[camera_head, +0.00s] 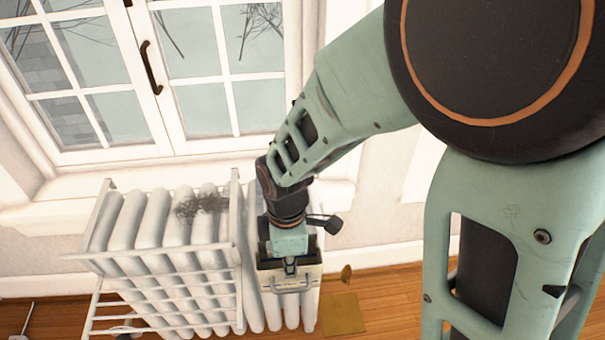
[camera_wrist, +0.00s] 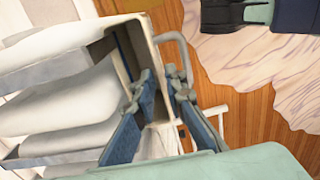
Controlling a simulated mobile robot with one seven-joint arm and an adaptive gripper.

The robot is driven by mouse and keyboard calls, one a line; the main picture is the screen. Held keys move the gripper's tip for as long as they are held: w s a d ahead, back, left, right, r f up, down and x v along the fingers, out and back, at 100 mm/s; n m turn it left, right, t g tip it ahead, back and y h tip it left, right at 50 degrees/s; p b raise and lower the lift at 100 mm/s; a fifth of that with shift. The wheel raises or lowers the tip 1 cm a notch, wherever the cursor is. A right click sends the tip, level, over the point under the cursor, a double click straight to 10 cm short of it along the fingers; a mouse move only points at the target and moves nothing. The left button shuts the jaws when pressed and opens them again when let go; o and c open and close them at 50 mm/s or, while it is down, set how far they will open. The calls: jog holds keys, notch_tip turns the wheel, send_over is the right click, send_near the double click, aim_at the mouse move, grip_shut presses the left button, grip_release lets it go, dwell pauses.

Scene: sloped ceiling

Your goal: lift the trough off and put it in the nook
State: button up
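The trough (camera_head: 307,275) is a cream, narrow open box with a metal handle on its front. It is at the front right of the white radiator in the head view. In the wrist view, the trough (camera_wrist: 147,42) shows its cream rim, darker inside and curved handle. My gripper (camera_head: 290,264) points down at its top. In the wrist view, my gripper (camera_wrist: 162,82) has its blue fingers on either side of the trough's wall, closed close to it; the gap looks filled by the wall. The exact contact is partly hidden. I cannot identify the nook.
The white radiator (camera_head: 150,218) stands below the window, with a pale rack (camera_head: 170,262) on its front and a dark tangled patch on top.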

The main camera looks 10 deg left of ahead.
aim_at(291, 281)
jog(key=shift+w+f+b, duration=0.1)
jog(key=shift+f+b, duration=0.35)
jog(key=shift+f, duration=1.3)
grip_shut()
jog(key=shift+r, duration=0.15)
jog(key=shift+r+p, duration=2.4)
jog(key=shift+r, duration=0.3)
